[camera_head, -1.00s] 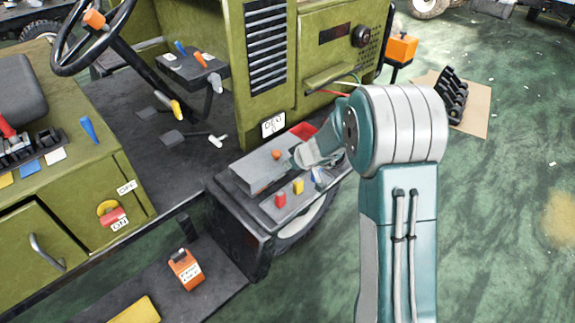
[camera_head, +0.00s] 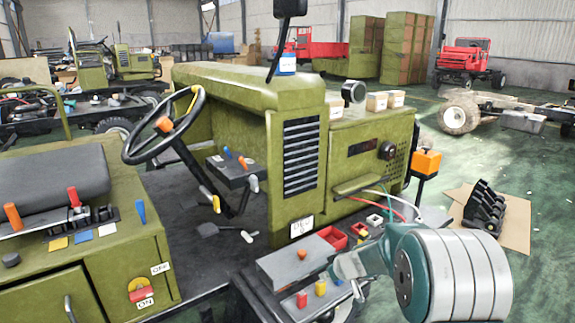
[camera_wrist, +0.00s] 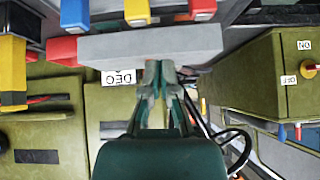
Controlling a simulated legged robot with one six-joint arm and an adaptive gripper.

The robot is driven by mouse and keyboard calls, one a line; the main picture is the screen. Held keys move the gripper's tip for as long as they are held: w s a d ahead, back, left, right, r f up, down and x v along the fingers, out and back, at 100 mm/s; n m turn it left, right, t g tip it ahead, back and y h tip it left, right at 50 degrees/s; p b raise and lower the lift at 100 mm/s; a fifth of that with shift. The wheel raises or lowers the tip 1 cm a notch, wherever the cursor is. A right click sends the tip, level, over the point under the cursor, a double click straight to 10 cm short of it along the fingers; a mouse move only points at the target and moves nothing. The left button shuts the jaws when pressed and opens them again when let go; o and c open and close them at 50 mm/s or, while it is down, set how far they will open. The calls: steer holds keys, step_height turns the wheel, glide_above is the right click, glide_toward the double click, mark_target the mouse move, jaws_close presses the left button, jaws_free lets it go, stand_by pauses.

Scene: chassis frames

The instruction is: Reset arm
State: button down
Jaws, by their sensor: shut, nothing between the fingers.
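My arm reaches in from the lower right of the head view, with a large grey-and-teal joint in front. In the wrist view my gripper (camera_wrist: 158,76) has its fingertips together and holds nothing. The fingertips are close to a grey box (camera_wrist: 150,42), in front of it in the picture; I cannot tell whether they touch. In the head view the grey box (camera_head: 293,264) with an orange knob on top sits beside the green vehicle (camera_head: 345,160), and the fingertips are hard to make out there.
Red, yellow and blue switches (camera_head: 320,287) stand by the grey box, with an open red tray (camera_head: 333,236) behind. A steering wheel (camera_head: 165,125) and levers are at left. Cables hang near the arm. Green floor (camera_head: 540,200) at right is mostly open, with a black rack on cardboard.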

steer(key=s+a+r+m+g, duration=0.1)
steer(key=s+a+r+m, duration=0.1)
steer(key=s+r, duration=1.45)
steer(key=s+d+m+h, duration=0.2)
steer(key=s, duration=0.8)
steer(key=s+d+r+m+h, duration=0.1)
steer(key=s+d+m+h, duration=0.1)
steer(key=s, duration=0.8)
steer(key=shift+s+d+m+h, duration=0.2)
steer(key=shift+d+m+h, duration=0.15)
steer(key=shift+d, duration=0.3)
